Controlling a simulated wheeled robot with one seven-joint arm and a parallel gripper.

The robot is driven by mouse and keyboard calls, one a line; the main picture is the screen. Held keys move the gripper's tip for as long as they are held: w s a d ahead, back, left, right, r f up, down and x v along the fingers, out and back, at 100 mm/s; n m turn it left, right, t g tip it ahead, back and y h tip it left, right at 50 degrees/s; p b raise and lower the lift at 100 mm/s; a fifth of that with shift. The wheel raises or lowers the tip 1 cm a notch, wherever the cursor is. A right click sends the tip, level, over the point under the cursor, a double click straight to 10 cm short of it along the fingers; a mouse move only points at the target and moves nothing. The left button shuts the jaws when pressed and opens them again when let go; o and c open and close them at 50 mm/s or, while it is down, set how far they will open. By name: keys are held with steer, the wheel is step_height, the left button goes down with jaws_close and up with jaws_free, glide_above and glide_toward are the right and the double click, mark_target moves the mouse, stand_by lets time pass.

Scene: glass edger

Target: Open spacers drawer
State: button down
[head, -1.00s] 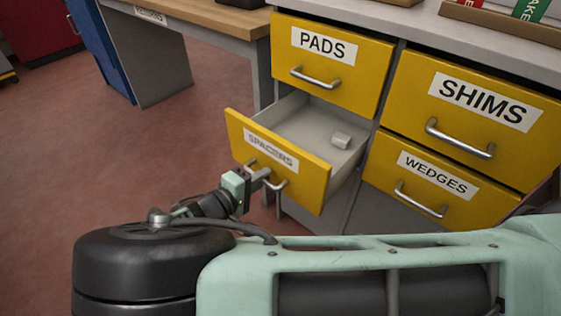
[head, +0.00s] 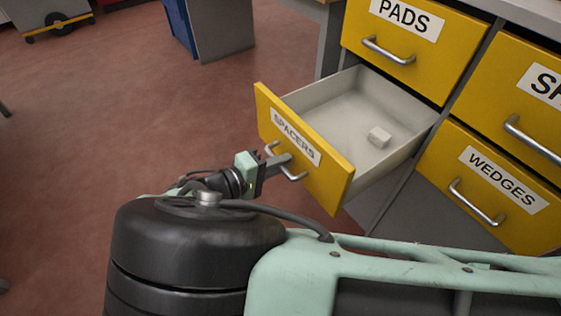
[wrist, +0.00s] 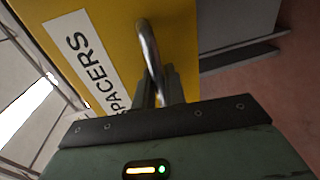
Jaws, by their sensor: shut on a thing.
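The yellow spacers drawer (head: 335,183) stands pulled well out of the cabinet, below the pads drawer. My gripper (head: 283,162) is at the drawer's front, shut on the metal bar handle (head: 297,176). In the wrist view the handle (wrist: 150,50) runs down between my gripper's fingers (wrist: 160,88), beside the SPACERS label (wrist: 82,60). The fingertips are partly hidden by the handle.
The pads drawer (head: 384,62) above and the wedges drawer (head: 478,207) to the right are shut. Another yellow drawer (head: 505,70) at the right edge is shut too. Open red floor (head: 130,120) lies to the left of the pulled-out drawer.

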steer(key=c, duration=1.5)
jaws_free()
steer(key=shift+a, duration=0.1)
steer(key=v, duration=1.7)
steer(key=shift+s+a+b, duration=0.1)
steer(key=shift+s+b, duration=0.05)
steer(key=shift+b, duration=0.25)
